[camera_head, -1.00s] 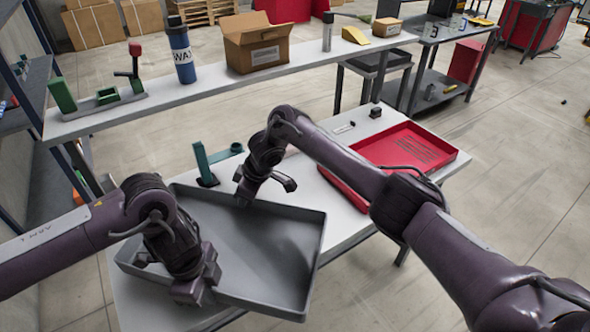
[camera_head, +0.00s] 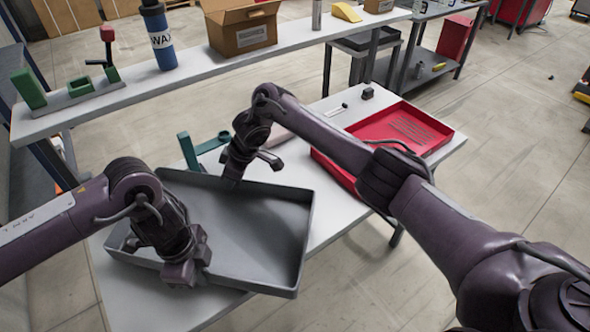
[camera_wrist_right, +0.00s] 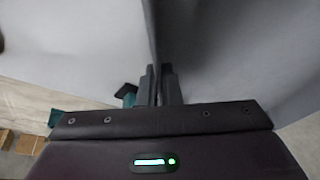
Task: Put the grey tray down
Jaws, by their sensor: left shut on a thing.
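The grey tray (camera_head: 262,222) is a wide, shallow, rectangular tray, empty, over the left part of the white table. I cannot tell whether its underside touches the table. My left gripper (camera_head: 187,272) is shut on its near wall, toward the left; the fingertips are partly hidden by the wrist. My right gripper (camera_head: 236,180) is at its far wall, pointing down. In the right wrist view the two fingers (camera_wrist_right: 159,85) are closed on the tray wall (camera_wrist_right: 152,30), which runs between them.
A red tray (camera_head: 432,135) lies on the table's right part, under my right forearm. A teal fixture (camera_head: 188,152) stands just behind the grey tray. A small dark block (camera_head: 367,93) sits at the back edge. A long bench (camera_head: 190,94) behind holds a bottle (camera_head: 158,38) and a cardboard box (camera_head: 240,32).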

